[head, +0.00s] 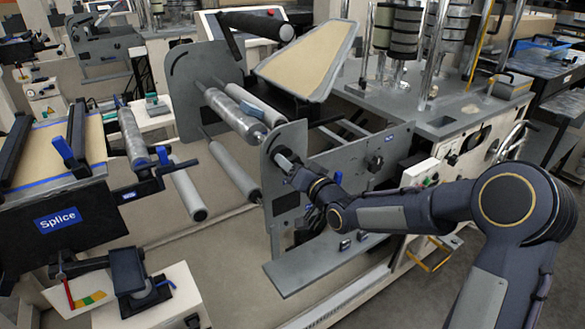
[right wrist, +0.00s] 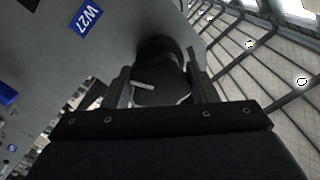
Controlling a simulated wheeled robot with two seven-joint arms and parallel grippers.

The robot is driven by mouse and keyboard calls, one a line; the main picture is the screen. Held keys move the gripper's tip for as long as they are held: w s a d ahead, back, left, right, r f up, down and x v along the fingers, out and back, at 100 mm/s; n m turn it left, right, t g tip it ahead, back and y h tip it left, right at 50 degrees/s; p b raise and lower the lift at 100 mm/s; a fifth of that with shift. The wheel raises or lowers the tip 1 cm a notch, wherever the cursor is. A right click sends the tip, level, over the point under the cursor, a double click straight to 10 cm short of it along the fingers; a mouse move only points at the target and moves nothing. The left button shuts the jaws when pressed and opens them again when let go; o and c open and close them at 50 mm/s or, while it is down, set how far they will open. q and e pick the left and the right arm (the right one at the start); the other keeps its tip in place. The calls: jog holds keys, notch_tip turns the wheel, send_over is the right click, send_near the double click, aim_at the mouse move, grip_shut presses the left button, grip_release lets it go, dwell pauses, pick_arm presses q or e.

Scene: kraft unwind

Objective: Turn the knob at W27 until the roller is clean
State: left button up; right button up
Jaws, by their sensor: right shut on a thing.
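The W27 label (right wrist: 90,18) is a blue plate on the grey side panel in the right wrist view. The dark round knob (right wrist: 160,78) sticks out of that panel, between the two fingers of my right gripper (right wrist: 162,90). In the head view my right gripper (head: 288,165) is shut on the knob at the panel's face and hides most of it. Behind the panel, a shiny grey roller (head: 232,112) runs back to the far plate. Its near end looks darker and mottled; I cannot tell how clean it is. My left gripper is not in view.
The grey side panel (head: 292,140) stands upright beside the gripper. A Splice table (head: 60,218) is at the left. Other grey rollers (head: 235,170) lie below. A flat grey ledge (head: 310,270) juts out under my right forearm. Open floor shows between the machines.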

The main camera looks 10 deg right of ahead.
jog(key=o, duration=1)
jog(key=shift+s, duration=0.1)
jog(key=shift+s+d+f, duration=0.1)
jog(key=shift+s+d, duration=0.05)
jog(key=shift+s, duration=0.15)
jog(key=b+v, duration=0.2)
jog(key=v, duration=0.4)
jog(key=shift+s, duration=0.1)
